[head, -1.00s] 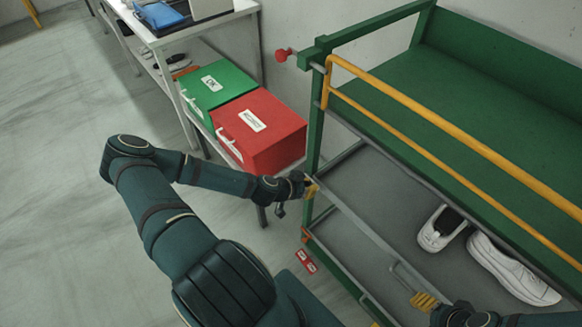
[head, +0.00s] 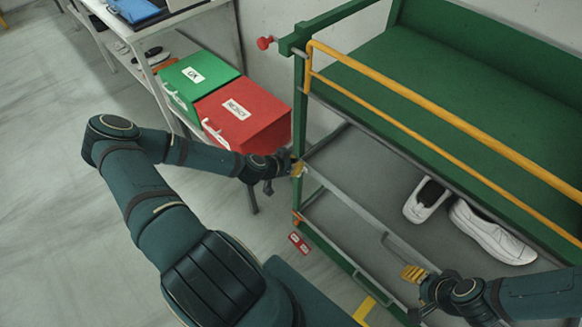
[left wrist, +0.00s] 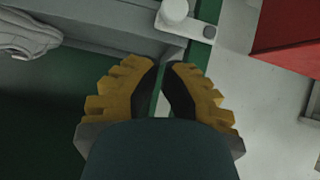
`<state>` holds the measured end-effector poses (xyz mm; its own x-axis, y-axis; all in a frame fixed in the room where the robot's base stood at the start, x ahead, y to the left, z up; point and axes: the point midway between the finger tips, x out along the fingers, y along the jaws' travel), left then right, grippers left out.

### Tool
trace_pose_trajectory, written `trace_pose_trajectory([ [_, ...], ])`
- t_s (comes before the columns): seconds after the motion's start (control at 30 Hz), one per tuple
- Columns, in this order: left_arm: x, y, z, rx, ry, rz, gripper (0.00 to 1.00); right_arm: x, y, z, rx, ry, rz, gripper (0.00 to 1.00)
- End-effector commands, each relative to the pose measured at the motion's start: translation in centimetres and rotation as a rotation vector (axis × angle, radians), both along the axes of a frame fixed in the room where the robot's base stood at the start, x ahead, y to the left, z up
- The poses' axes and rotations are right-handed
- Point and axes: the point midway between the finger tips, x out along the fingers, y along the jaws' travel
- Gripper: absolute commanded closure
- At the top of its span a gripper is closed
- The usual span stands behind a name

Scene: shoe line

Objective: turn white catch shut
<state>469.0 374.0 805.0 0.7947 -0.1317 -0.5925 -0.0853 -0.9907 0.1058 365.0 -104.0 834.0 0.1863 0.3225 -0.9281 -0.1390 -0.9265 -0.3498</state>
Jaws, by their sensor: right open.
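The white catch (left wrist: 173,12) shows at the top of the left wrist view as a pale round knob with a short arm reaching right to a small pivot on the green post (left wrist: 206,50). My left gripper (left wrist: 166,68) is just below it, apart from it in that picture. Its yellow-backed fingertips are close together with a narrow gap and nothing visible between them. In the head view my left gripper (head: 297,168) is at the rack's left front post and hides the catch. My right gripper (head: 413,273) is open beside the rack's front, near a grey handle (head: 400,250).
The green rack (head: 440,85) has yellow rails and a grey shelf (head: 355,165) holding white shoes (head: 490,235). A red box (head: 240,115) and green box (head: 195,80) stand on a low shelf to the left.

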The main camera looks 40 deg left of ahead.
Motion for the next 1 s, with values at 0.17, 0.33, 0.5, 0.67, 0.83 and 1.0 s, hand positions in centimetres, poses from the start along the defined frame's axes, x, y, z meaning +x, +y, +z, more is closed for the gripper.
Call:
trace_pose_trajectory([
  [0.17, -1.8, 0.6, 2.1, 0.002, 0.002, 0.000, 1.00, 0.0, 0.0, 0.5, 0.001, 0.000, 0.000, 0.44],
  [0.33, -4.3, 1.2, 4.0, 0.002, 0.001, 0.001, 1.00, 0.0, 0.0, 0.8, 0.002, 0.000, 0.000, 0.44],
  [0.5, -6.4, 1.6, 5.5, 0.001, 0.001, 0.001, 1.00, 0.0, 0.0, 1.0, 0.002, 0.000, 0.000, 0.44],
  [0.67, -7.4, 1.7, 6.2, 0.000, 0.000, 0.000, 1.00, 0.0, 0.0, 1.1, 0.002, 0.000, 0.000, 0.44],
  [0.83, -7.6, 1.7, 6.4, -0.001, 0.000, -0.002, 1.00, 0.0, 0.0, 1.2, 0.003, -0.001, 0.000, 0.44],
  [1.0, -7.6, 1.7, 6.4, -0.001, 0.000, -0.002, 1.00, 0.0, 0.0, 1.1, 0.002, 0.000, 0.000, 0.44],
])
